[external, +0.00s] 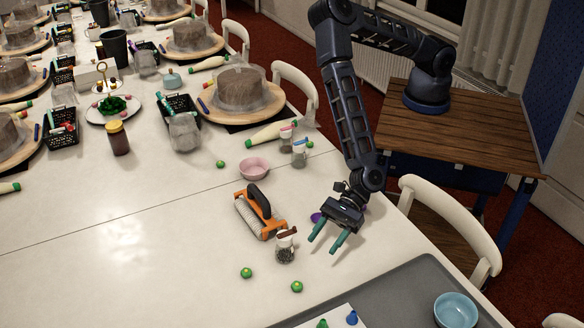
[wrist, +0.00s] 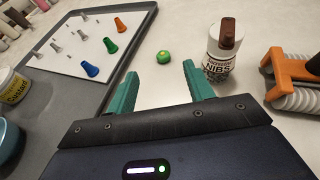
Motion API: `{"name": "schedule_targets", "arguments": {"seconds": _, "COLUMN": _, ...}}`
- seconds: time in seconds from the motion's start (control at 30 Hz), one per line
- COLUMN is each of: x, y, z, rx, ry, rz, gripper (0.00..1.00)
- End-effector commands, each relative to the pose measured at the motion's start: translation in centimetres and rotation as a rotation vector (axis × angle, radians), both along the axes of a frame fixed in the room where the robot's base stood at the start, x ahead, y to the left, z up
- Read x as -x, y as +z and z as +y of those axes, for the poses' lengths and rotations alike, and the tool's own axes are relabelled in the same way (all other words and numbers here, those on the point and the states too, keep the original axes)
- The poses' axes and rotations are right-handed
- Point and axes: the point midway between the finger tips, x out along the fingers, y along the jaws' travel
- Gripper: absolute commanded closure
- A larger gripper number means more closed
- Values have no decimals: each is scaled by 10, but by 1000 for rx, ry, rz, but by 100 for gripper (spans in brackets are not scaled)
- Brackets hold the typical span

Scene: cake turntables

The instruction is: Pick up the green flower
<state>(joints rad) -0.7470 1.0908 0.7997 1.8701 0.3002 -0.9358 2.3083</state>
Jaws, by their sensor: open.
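A small round green piece with a yellowish centre, apparently the green flower (wrist: 163,57), lies on the white table. In the wrist view it sits beyond my fingertips, roughly in line with the gap between them. In the external view it appears to be the green piece (external: 297,286) near the grey tray; a similar green piece (external: 246,272) lies to its left. My gripper (external: 323,246) is open and empty, its teal fingers (wrist: 160,72) pointing toward the flower, apart from it.
A nibs jar (external: 285,246) with a brown top stands close by, right of the flower in the wrist view (wrist: 220,55). An orange roller (external: 260,215) lies beside it. The grey tray (external: 420,280) holds a blue bowl (external: 456,310) and a white board with coloured nozzles (wrist: 90,70).

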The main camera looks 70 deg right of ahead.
Motion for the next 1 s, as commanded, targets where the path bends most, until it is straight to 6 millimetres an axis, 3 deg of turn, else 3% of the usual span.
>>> {"name": "schedule_targets", "arguments": {"seconds": 0.03, "x": 0, "y": -13, "z": 0, "rx": 1, "ry": -1, "rz": -1, "gripper": 48}}
{"name": "schedule_targets", "arguments": {"seconds": 0.2, "x": -2, "y": -33, "z": 4, "rx": 0, "ry": -1, "rz": -2, "gripper": 48}}
{"name": "schedule_targets", "arguments": {"seconds": 1.0, "x": -31, "y": -63, "z": 80, "rx": -1, "ry": 0, "rz": -3, "gripper": 48}}
